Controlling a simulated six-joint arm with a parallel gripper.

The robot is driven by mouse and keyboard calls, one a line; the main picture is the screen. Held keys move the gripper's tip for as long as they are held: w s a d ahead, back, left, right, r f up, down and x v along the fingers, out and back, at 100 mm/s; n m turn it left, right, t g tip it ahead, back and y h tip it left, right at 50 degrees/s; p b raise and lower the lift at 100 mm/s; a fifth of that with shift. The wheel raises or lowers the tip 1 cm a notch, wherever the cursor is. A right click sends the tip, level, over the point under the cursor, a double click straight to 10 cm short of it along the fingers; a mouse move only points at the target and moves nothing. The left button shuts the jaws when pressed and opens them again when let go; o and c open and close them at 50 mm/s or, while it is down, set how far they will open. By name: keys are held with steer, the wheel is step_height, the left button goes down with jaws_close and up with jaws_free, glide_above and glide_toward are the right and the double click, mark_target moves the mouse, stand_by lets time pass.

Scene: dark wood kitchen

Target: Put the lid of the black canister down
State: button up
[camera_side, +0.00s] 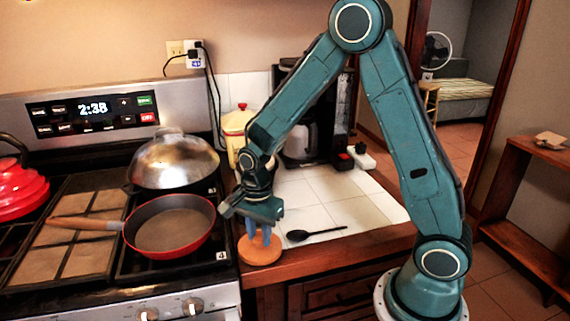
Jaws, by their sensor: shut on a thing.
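My gripper (262,236) points down at the front left corner of the counter, beside the stove. It is shut on a round, orange-brown lid (260,252), holding it from above. The lid looks flat and level, at or just above the wooden counter edge; I cannot tell whether it touches. I cannot make out a black canister for certain.
A black spoon (316,233) lies on the white tiles (350,208) right of the lid. A red pan (170,228) sits on the stove at left. A yellow pot (236,123) and coffee maker (299,143) stand behind. The right tiles are clear.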

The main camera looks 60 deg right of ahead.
mark_target(260, 237)
steer(key=shift+f, duration=0.15)
steer(key=o, duration=0.9)
steer(key=shift+o, duration=0.2)
step_height(260, 237, up, 12)
steer(key=shift+r, duration=0.2)
stand_by(0.5)
